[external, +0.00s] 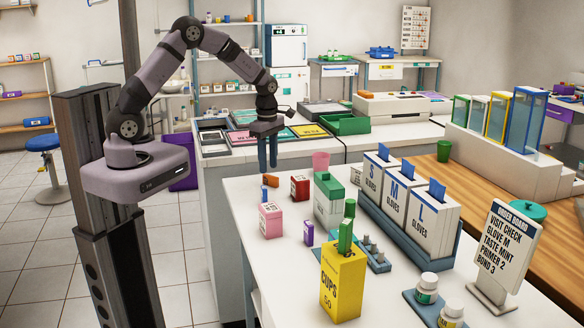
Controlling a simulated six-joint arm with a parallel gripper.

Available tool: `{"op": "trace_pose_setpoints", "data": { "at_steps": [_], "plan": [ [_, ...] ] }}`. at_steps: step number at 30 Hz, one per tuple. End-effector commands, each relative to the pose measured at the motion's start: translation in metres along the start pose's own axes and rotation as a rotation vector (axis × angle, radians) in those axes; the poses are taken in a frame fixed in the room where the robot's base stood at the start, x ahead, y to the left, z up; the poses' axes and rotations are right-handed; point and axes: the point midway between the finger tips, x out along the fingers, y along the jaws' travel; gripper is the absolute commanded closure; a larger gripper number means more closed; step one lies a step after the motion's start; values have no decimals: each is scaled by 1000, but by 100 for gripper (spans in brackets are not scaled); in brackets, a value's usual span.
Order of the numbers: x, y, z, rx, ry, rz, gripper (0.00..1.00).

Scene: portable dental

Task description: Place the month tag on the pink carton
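The pink carton (270,221) stands upright on the white counter, at its left side, with printing on its front. My gripper (268,168) points straight down above and behind the pink carton, apart from it. I cannot make out a month tag for certain; the writing on the small items is too small to read.
A dark red carton (300,188), a grey-green box (328,200) and a small purple box (308,233) stand close to the pink carton. A yellow cups box (343,283) is in front, and glove boxes (408,205) are to the right. The counter's left front is mostly clear.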

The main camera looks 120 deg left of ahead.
Motion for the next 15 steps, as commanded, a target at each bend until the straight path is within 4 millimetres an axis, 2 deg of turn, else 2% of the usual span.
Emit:
{"op": "trace_pose_setpoints", "data": {
  "at_steps": [15],
  "plan": [
    [48, 1, 4, 0, 1, -2, 66]
  ]
}}
